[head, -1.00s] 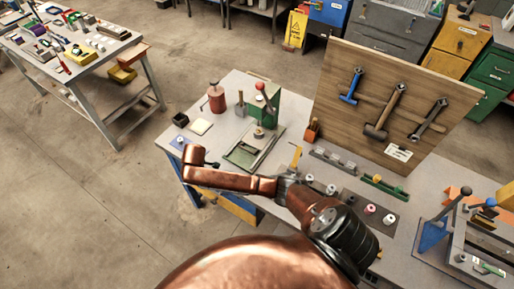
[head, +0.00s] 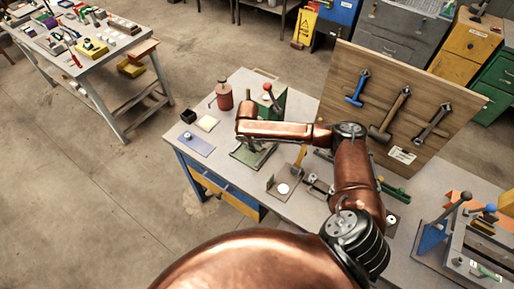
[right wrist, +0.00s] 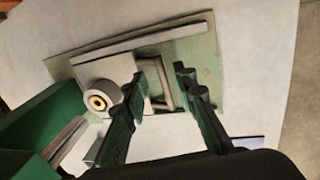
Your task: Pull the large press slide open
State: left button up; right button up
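The large green press (head: 280,99) with a red-knobbed lever stands near the table's back left corner. My right forearm hides part of it. In the right wrist view the press slide (right wrist: 121,66) is a pale plate on a green base (right wrist: 205,62). It carries a round part with a brass-coloured centre (right wrist: 97,101) and has a looped metal handle (right wrist: 164,85). My right gripper (right wrist: 160,76) is open above it, its two dark fingers on either side of the handle's outer part. Contact cannot be told. My left gripper is not in view.
A red can (head: 223,96), a black box (head: 187,116) and a lilac plate (head: 197,143) are left of the press. A wooden tool board (head: 405,85) stands at the back. Small fixtures (head: 283,188) and a grey frame (head: 480,245) are towards the right.

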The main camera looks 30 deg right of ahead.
aim_at(257, 150)
jog(key=shift+w+d+f, duration=0.1)
jog(key=shift+f, duration=0.6)
jog(key=shift+w+d+f, duration=0.1)
jog(key=shift+f, duration=0.6)
jog(key=shift+s, duration=0.1)
jog(key=shift+c, duration=0.3)
grip_shut()
jog(key=shift+s+f, duration=0.1)
